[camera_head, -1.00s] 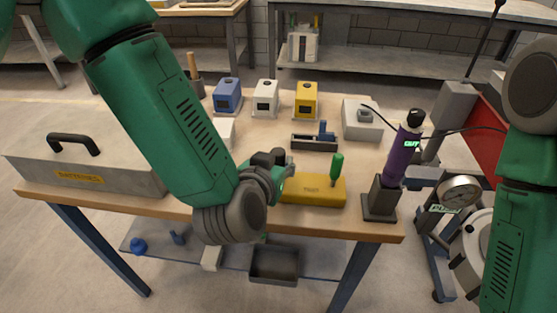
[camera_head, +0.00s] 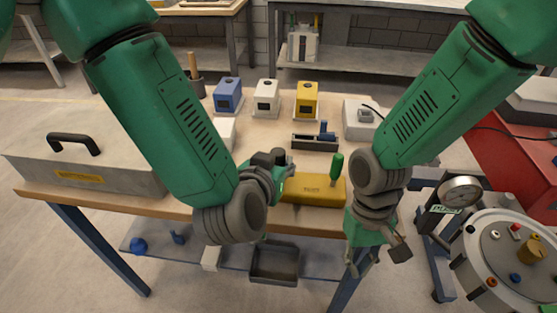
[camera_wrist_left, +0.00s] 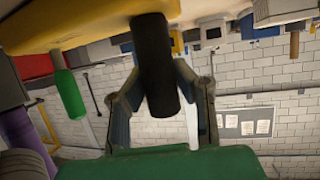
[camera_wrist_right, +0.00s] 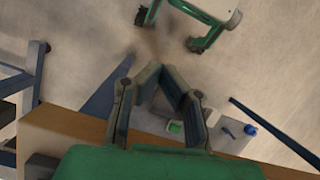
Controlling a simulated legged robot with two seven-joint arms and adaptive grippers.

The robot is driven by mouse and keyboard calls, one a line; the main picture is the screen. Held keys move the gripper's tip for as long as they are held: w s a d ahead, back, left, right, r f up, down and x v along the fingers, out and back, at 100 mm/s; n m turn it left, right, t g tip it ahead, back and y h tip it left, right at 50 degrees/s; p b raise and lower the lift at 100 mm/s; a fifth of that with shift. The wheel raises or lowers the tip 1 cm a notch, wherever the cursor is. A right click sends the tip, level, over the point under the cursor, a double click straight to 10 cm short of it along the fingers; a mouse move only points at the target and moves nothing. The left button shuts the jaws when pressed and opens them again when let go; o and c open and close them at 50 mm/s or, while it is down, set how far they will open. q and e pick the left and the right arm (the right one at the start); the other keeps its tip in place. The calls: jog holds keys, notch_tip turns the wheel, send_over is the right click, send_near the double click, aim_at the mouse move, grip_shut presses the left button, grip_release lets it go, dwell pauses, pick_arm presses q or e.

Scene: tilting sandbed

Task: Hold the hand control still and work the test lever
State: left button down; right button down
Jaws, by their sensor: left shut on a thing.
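The hand control is a yellow box (camera_head: 315,188) at the front edge of the workbench; it also shows in the left wrist view (camera_wrist_left: 60,22). A green lever (camera_head: 336,168) stands on its right part and appears in the left wrist view (camera_wrist_left: 69,92). A black cylindrical grip (camera_wrist_left: 155,65) sticks out from the box. My left gripper (camera_head: 284,168) is shut on this black grip, one finger on each side. My right gripper (camera_head: 376,258) hangs in front of the bench's right front corner, right of and below the lever. Its fingertips (camera_wrist_right: 163,75) meet with nothing between them.
Blue (camera_head: 228,95), white (camera_head: 265,97) and yellow (camera_head: 306,99) boxes stand at the back. A grey case (camera_head: 85,165) is at the left. A dark tray (camera_head: 315,142) lies behind the control. A gauge (camera_head: 461,192) and round panel (camera_head: 510,250) stand right of the bench.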

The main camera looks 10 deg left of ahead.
jog(key=w+a+r+n, duration=0.1)
jog(key=w+r, duration=0.1)
jog(key=r, duration=0.1)
jog(key=w+a+r+n+t, duration=0.1)
jog(key=w+r+n, duration=0.1)
jog(key=r, duration=0.2)
jog(key=w+a+r+n, duration=0.1)
jog(key=w+r, duration=0.2)
jog(key=r, duration=0.1)
jog(key=shift+a+r+n+t, duration=0.15)
jog(key=shift+a+n+t, duration=0.2)
jog(key=shift+n+t, duration=0.05)
jog(key=w+a+r+n+t, duration=0.1)
jog(key=w+r+n, duration=0.1)
jog(key=r, duration=0.4)
jog(key=w+a+r+n+t, duration=0.1)
jog(key=w+r+n, duration=0.15)
jog(key=r, duration=0.35)
send_over(333, 199)
notch_tip(333, 199, down, 6)
jog(key=shift+f, duration=0.1)
notch_tip(333, 199, down, 4)
jog(key=shift+r, duration=0.1)
dwell(0.4)
